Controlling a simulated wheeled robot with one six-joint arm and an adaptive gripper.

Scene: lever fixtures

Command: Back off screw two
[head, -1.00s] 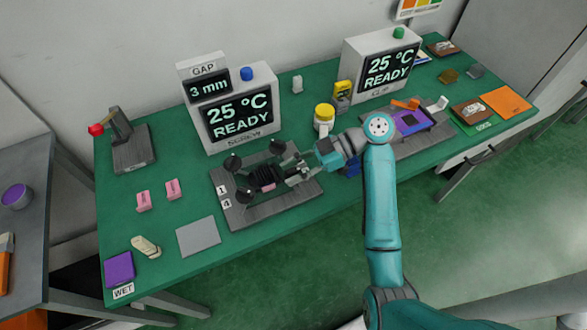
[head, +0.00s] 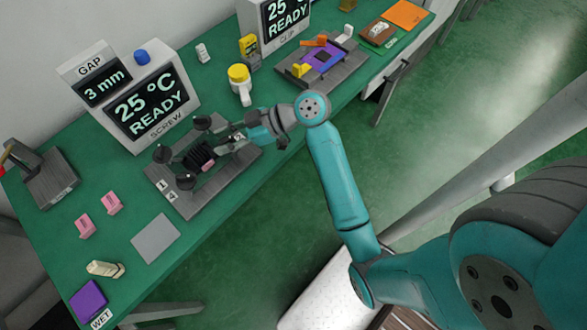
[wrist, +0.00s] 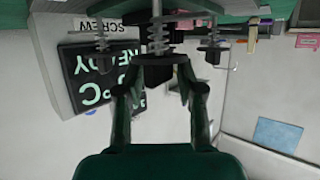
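The screw fixture (head: 190,205) is a grey plate with a dark press-like block and black-knobbed screws at its corners. A pink piece (head: 208,166) sits in it. Labels 1 and 4 show at its left edge. Free knobs stand at the back right (head: 202,122), back left (head: 161,154) and front left (head: 186,181). My gripper (head: 238,142) is at the front-right corner and hides that screw. In the wrist view, inverted, my gripper's fingers (wrist: 160,84) flank a black knob (wrist: 159,60) below a spring and seem to touch both sides. I cannot read that screw's number.
The SCREW display (head: 150,105) behind the fixture reads 25 °C READY, with a GAP box (head: 93,82) showing 3 mm. Two pink blocks (head: 98,214) and a grey pad (head: 156,239) lie left.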

